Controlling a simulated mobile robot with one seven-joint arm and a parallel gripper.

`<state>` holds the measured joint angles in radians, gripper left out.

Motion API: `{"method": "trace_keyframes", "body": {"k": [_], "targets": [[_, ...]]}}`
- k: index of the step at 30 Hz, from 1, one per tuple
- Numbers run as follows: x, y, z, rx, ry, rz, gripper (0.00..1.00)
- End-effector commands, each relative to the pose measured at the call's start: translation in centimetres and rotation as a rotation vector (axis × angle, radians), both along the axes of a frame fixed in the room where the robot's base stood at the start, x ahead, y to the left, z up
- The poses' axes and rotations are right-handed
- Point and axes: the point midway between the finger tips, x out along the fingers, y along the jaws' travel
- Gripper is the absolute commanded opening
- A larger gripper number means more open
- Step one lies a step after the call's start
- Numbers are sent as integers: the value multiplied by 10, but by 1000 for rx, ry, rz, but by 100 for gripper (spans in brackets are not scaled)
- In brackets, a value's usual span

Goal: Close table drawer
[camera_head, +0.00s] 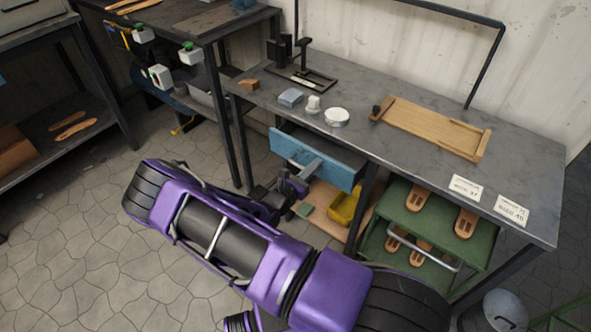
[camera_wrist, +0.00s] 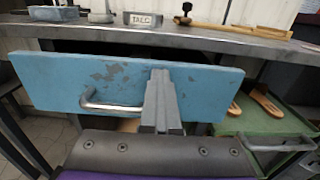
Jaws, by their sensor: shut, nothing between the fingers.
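The table drawer has a worn light-blue front (camera_head: 335,170) and hangs under the grey workbench top. In the wrist view its front (camera_wrist: 60,82) spans most of the picture, and a dark gap shows above it, so it stands somewhat open. Its metal bar handle (camera_wrist: 108,106) is left of my fingers. My gripper (camera_head: 312,166) is shut and empty in front of the drawer front, right of the handle. In the wrist view the closed fingers (camera_wrist: 160,76) overlap the front; I cannot tell whether they touch it.
The workbench top (camera_head: 425,158) carries a wooden board (camera_head: 425,125), a white round tin (camera_head: 337,117), a blue block (camera_head: 291,97) and cards. Below are a yellow bin (camera_head: 345,205) and a green rack (camera_head: 455,230) with sandal soles. Table legs flank the drawer. Open floor lies left.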

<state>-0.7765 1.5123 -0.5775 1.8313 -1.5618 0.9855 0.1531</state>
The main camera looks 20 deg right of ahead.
Motion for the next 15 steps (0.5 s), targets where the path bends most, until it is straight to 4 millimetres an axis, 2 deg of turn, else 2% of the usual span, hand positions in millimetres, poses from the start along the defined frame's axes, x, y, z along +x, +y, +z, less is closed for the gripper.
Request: {"method": "trace_keyframes", "body": {"k": [1, 6, 15], "targets": [[5, -11, 0, -1, -1, -1, 0], [24, -40, -1, 1, -1, 0, 0], [44, -67, -1, 2, -1, 1, 0]]}}
